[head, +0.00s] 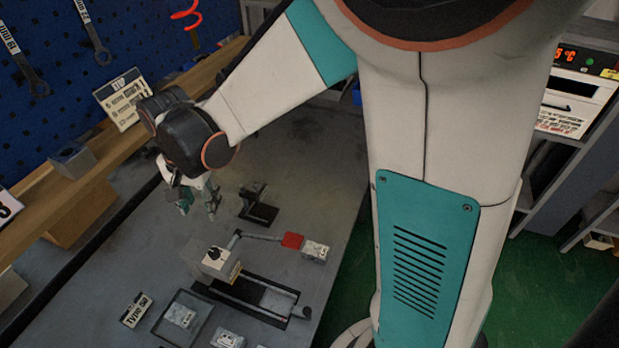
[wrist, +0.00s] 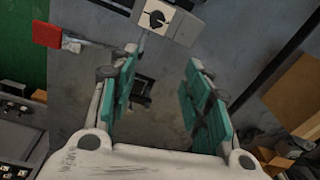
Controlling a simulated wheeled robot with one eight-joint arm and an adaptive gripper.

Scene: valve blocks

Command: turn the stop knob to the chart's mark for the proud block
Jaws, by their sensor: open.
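The stop knob (wrist: 157,18) is a dark round knob with a pointer on a pale plate, at the top of the wrist view. In the head view it appears as the dark knob (head: 214,254) on top of a pale block on the bench. The chart (head: 122,100), headed STOP, leans on the wooden shelf at the left; its lines are too small to read. My gripper (head: 199,196) hangs above the bench, behind and apart from the knob. In the wrist view my gripper (wrist: 160,62) has its teal fingers wide apart with nothing between them. I cannot tell which block is the proud one.
A lever with a red end (head: 291,240) reaches right from the knob block, beside a small labelled block (head: 315,251). A black stand (head: 259,206) is near my gripper. A slide rail (head: 250,298), a tray (head: 160,328) and a label plate (head: 136,309) are at the front.

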